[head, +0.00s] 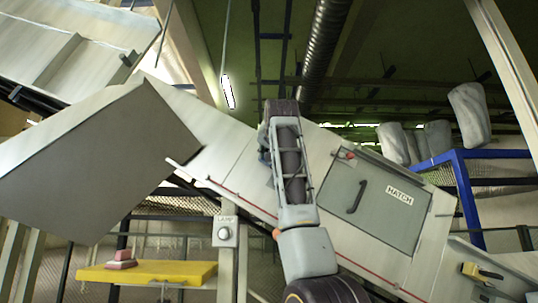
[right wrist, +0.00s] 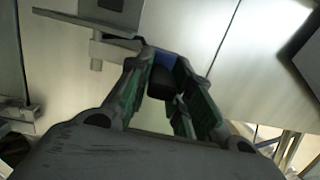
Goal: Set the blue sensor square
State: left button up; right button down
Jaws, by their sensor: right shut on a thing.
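The blue sensor (right wrist: 163,57) shows in the right wrist view as a small blue body with a dark part toward me. It sits between the green-padded fingers of my right gripper (right wrist: 162,78), which is shut on it. A small metal bracket (right wrist: 112,52) is just left of the sensor; I cannot tell whether they touch or whether the sensor is square to it. In the head view my right arm rises from the bottom centre to the grey chute, and its wrist hides most of the gripper and sensor. My left gripper is not in view.
The sloping grey machine has a hatch door (head: 375,205) with a black handle to the right. A lamp control box (head: 225,232) stands below. A yellow platform (head: 150,273) bears a red block (head: 122,260). A blue frame (head: 463,190) stands at the right.

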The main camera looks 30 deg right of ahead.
jog(key=shift+w+r+m+h, duration=0.15)
jog(key=shift+w+m+h, duration=0.1)
jog(key=shift+m+h, duration=0.05)
jog(key=c, duration=1.3)
grip_release()
jog(key=shift+g, duration=0.3)
jog(key=shift+s+a, duration=0.1)
jog(key=shift+v, duration=5.95)
